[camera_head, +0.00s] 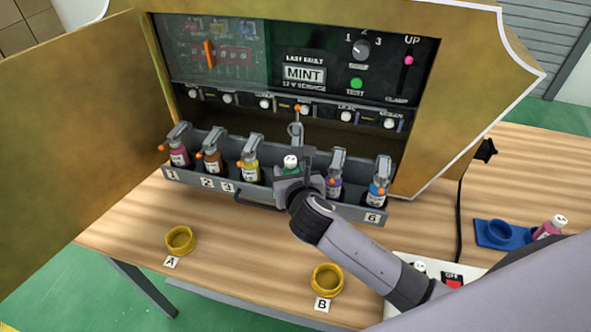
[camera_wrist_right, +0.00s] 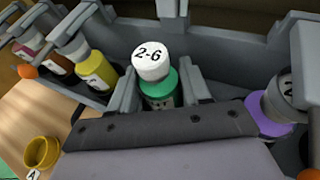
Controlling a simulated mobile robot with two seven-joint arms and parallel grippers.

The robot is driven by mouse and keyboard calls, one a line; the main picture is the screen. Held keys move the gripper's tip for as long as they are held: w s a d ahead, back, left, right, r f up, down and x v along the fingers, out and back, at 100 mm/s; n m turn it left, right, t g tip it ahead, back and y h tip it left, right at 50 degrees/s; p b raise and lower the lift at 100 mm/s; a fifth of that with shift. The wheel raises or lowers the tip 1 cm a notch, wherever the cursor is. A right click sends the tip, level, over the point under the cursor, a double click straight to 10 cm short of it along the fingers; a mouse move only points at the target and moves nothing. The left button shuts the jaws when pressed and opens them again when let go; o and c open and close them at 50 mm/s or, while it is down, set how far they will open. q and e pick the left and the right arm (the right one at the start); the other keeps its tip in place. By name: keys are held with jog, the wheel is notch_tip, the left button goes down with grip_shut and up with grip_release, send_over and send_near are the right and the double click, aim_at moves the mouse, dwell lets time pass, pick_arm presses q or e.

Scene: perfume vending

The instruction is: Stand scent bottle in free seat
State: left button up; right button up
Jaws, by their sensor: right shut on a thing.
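The green scent bottle (camera_head: 291,170) with a white cap is in the fourth place of the grey rack (camera_head: 222,190), between the yellow and purple bottles. In the right wrist view the green bottle (camera_wrist_right: 161,92) shows its cap marked "2-6". My right gripper (camera_head: 293,166) is shut on this bottle, one finger on each side. The gripper hides the rack's front there, so I cannot tell whether the bottle's base is fully seated. The grey clamp (camera_head: 296,131) above this place looks raised, unlike the others. My left gripper is out of view.
Pink, brown, yellow, purple and blue bottles stand close on both sides in the rack. Yellow rings A (camera_head: 180,240) and B (camera_head: 327,279) are empty on the table. A blue holder (camera_head: 495,234) and a pink bottle (camera_head: 548,228) are at right. The open door (camera_head: 75,140) bounds the left.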

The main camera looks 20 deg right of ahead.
dwell(0.3)
jog(key=shift+f, duration=0.1)
jog(key=o, duration=1.1)
jog(key=p+v, duration=0.1)
jog(key=v, duration=1.1)
